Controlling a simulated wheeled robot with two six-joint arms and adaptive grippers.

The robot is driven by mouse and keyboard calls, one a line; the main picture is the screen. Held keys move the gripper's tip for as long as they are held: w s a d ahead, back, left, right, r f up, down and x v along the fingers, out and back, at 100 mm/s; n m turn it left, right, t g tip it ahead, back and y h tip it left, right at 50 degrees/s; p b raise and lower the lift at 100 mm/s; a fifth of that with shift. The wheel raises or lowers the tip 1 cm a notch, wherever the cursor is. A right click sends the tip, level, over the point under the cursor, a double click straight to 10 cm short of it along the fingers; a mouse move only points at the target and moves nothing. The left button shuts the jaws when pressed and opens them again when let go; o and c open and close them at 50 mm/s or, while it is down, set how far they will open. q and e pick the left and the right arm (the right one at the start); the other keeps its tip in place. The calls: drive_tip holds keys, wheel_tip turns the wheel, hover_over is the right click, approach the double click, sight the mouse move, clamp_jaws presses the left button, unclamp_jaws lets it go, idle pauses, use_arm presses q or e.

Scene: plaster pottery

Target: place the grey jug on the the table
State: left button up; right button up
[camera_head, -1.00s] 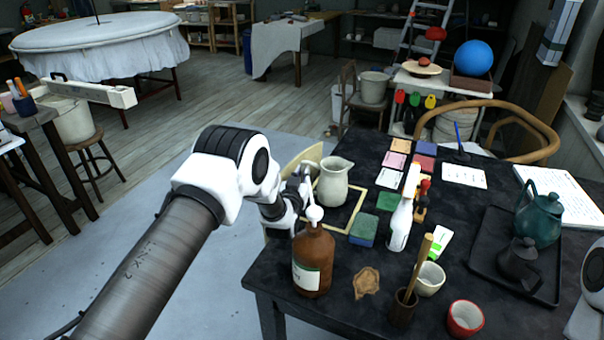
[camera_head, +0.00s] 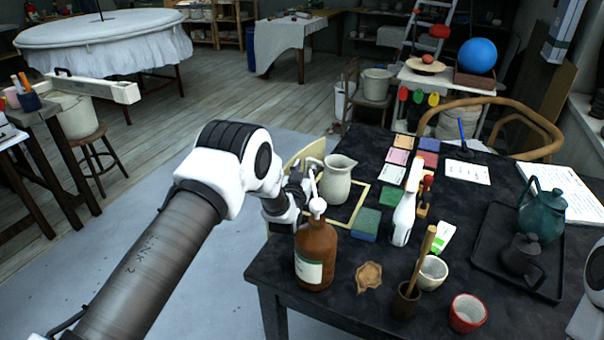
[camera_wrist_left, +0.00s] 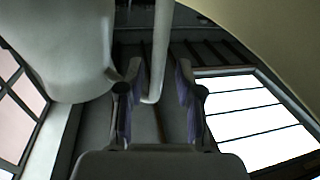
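The grey jug (camera_head: 337,181) stands upright at the table's far left part, inside or over a pale square outline; its base is partly hard to see. My left gripper (camera_head: 306,184) is at the jug's left side, by its handle. In the left wrist view the jug's body (camera_wrist_left: 65,45) fills the upper left. Its handle (camera_wrist_left: 160,50) comes down between the two fingertips of my left gripper (camera_wrist_left: 158,95). The fingers are apart, with gaps beside the handle. The dark table (camera_head: 330,296) carries many things. My right gripper is out of view.
A brown pump bottle (camera_head: 316,258) stands just in front of my left gripper. A white spray bottle (camera_head: 403,218), a green-blue sponge block (camera_head: 366,224) and coloured tiles (camera_head: 397,157) are right of the jug. A black tray (camera_head: 488,280) with a teal pot (camera_head: 541,216) is farther right.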

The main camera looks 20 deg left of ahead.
use_arm(q)
drive_tip(key=shift+s+r+p, duration=0.1)
drive_tip(key=shift+p, duration=0.55)
drive_tip(key=shift+s+d+f+b, duration=0.2)
drive_tip(key=shift+s+f+b, duration=0.35)
drive_tip(key=shift+s, duration=0.2)
drive_tip(key=s+d, duration=0.1)
drive_tip(key=s, duration=0.9)
drive_tip(key=shift+d+r, duration=0.25)
drive_tip(key=shift+r, duration=0.15)
drive_tip(key=o, duration=1.2)
